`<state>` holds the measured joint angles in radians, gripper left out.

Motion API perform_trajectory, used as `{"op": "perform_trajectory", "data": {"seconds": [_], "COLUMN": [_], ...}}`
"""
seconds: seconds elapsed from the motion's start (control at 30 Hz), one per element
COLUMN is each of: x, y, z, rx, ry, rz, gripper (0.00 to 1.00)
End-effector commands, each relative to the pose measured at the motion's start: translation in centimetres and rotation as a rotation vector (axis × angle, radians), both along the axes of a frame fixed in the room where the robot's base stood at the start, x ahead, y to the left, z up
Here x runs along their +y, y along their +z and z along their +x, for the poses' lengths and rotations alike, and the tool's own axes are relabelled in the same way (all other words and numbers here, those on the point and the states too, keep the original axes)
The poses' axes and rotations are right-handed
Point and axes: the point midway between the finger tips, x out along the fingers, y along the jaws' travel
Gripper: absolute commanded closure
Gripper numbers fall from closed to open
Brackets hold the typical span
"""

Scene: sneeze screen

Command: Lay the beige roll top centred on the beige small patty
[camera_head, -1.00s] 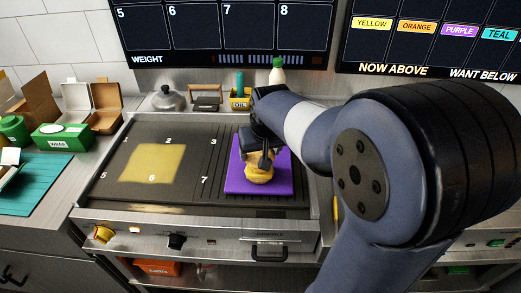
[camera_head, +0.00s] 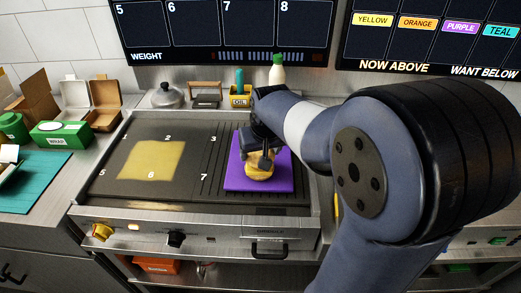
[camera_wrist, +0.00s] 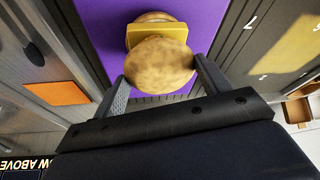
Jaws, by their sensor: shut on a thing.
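My gripper (camera_wrist: 166,84) is shut on the beige roll top (camera_wrist: 160,65), a round speckled piece between its two fingers. Beyond it in the wrist view, a yellow square slice (camera_wrist: 157,33) and a rounded beige piece (camera_wrist: 152,16) show on the purple board. The beige small patty cannot be told apart for sure; the roll top hides part of the stack. In the head view my gripper (camera_head: 264,160) is over the stack, on the purple board (camera_head: 237,178). I cannot tell whether the roll top touches the stack.
The board lies on the right, ridged part of the griddle (camera_head: 120,145). A lit yellow patch (camera_head: 152,160) marks its left part. An oil caddy (camera_head: 240,102) and a bottle (camera_head: 277,75) stand behind. Boxes and a teal mat (camera_head: 32,185) are at left.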

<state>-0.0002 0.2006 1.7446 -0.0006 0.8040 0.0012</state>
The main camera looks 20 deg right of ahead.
Motion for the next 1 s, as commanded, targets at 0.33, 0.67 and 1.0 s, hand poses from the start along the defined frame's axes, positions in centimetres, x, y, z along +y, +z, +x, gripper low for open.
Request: {"op": "perform_trajectory", "data": {"seconds": [0.33,0.67,1.0], "x": [0.0,0.0,0.0], "y": [0.0,0.1,4.8], "z": [0.0,0.0,-1.9], "rx": [0.000,-0.001,-0.008], "ry": [0.000,0.000,0.000], "rz": [0.000,0.000,0.000], "gripper": [0.09,0.03,0.03]}}
